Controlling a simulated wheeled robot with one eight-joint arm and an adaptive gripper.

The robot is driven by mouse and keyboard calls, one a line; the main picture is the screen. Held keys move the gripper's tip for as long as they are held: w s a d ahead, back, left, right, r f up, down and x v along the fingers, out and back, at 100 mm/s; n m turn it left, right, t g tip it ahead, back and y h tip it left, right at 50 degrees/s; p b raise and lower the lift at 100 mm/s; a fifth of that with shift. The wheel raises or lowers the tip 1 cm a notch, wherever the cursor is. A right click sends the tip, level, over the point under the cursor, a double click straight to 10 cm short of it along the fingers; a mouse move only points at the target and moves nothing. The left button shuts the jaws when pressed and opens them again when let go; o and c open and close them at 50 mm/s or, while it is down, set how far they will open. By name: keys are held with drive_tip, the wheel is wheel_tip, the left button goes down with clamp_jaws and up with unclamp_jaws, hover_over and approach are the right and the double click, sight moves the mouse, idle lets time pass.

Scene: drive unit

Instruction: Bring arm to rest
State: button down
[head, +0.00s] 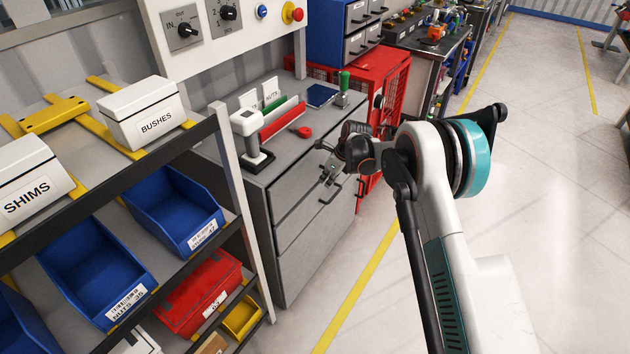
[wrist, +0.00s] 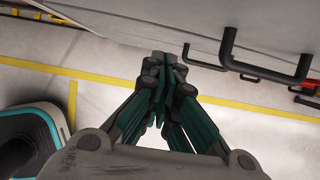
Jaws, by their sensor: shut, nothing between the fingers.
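My gripper (head: 329,177) is out in front of the grey drawer cabinet (head: 310,232), near its right front edge in the head view. It points down and to the left. In the wrist view the fingers of my gripper (wrist: 160,110) come together at their tips and hold nothing. Below them is pale floor with a yellow line. Black drawer handles (wrist: 265,60) are close by at the upper right of the wrist view. I cannot tell the exact gap between fingers and cabinet front.
A shelf rack at left holds blue bins (head: 172,208), a red bin (head: 200,292) and white boxes marked BUSHES (head: 143,112) and SHIMS (head: 28,180). The cabinet top carries a red and green holder and small items. A red mesh cabinet (head: 392,85) stands behind. Floor at right is clear.

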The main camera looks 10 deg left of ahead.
drive_tip(key=s+d+r+n+p, duration=0.15)
drive_tip(key=d+r, duration=0.25)
drive_tip(key=r, duration=0.4)
drive_tip(key=s+d+r+n+t, duration=0.15)
drive_tip(key=d+r, duration=0.25)
drive_tip(key=r, duration=0.4)
drive_tip(key=s+d+r+n+p, duration=0.15)
drive_tip(key=d+r, duration=0.25)
drive_tip(key=r, duration=0.4)
drive_tip(key=s+d+r+n+t+h, duration=0.1)
drive_tip(key=s+d+r+n+h, duration=0.1)
drive_tip(key=s+d+r+n, duration=0.65)
drive_tip(key=s+d+r+n+t+h, duration=0.1)
drive_tip(key=s+d+n, duration=0.3)
drive_tip(key=s+d, duration=0.4)
drive_tip(key=s+d+r+n+t+h, duration=0.1)
drive_tip(key=s+d+n, duration=0.4)
drive_tip(key=s, duration=1.7)
drive_tip(key=d+t, duration=0.1)
drive_tip(key=d, duration=0.1)
drive_tip(key=shift+d+b, duration=0.35)
drive_tip(key=shift+d, duration=0.05)
